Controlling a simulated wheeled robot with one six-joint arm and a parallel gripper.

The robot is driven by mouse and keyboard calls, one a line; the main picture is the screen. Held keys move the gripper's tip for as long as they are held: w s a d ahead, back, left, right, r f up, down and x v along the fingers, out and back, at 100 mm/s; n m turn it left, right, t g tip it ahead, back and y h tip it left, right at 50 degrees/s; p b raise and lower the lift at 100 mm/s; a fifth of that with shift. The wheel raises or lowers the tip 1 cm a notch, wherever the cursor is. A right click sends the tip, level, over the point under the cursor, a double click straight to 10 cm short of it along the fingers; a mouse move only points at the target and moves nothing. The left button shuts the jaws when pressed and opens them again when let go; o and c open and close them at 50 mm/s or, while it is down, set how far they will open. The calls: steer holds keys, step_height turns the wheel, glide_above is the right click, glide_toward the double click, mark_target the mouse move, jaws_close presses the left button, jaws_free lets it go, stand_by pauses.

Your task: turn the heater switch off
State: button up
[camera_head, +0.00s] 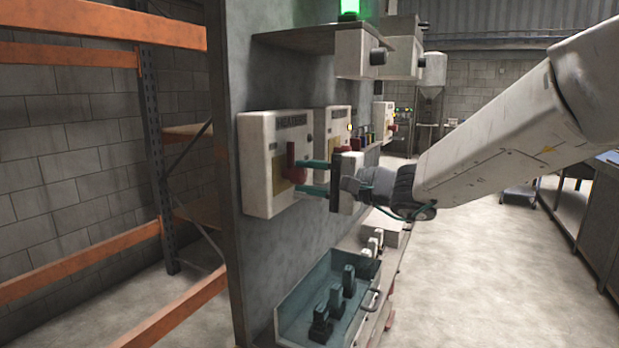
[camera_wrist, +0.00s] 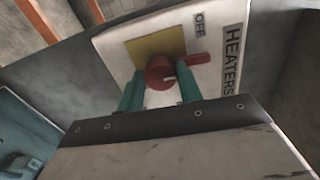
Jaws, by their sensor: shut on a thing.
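The heater switch is a red rotary knob (camera_head: 291,158) on a yellow plate, on the front of a white box (camera_head: 259,165). In the wrist view, the red knob (camera_wrist: 158,70) has a handle pointing right, towards the end of the box labelled HEATERS (camera_wrist: 232,60). A small OFF label (camera_wrist: 200,25) sits above the handle's end in that view. My gripper (camera_head: 302,177) reaches in from the right with its teal fingers. In the wrist view my gripper (camera_wrist: 160,88) has one finger on each side of the knob, shut on it. The fingers hide part of the plate.
A second white switch box (camera_head: 335,122) is close behind on the same grey panel (camera_head: 236,60). A green lamp (camera_head: 349,8) stands on the shelf above. Orange racking (camera_head: 80,265) stands left; open floor (camera_head: 480,270) lies right.

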steer(key=shift+f+n, duration=0.1)
steer(key=shift+n, duration=0.3)
steer(key=o, duration=1)
steer(key=shift+d, duration=0.1)
steer(key=v, duration=0.7)
steer(key=shift+s+d, duration=0.25)
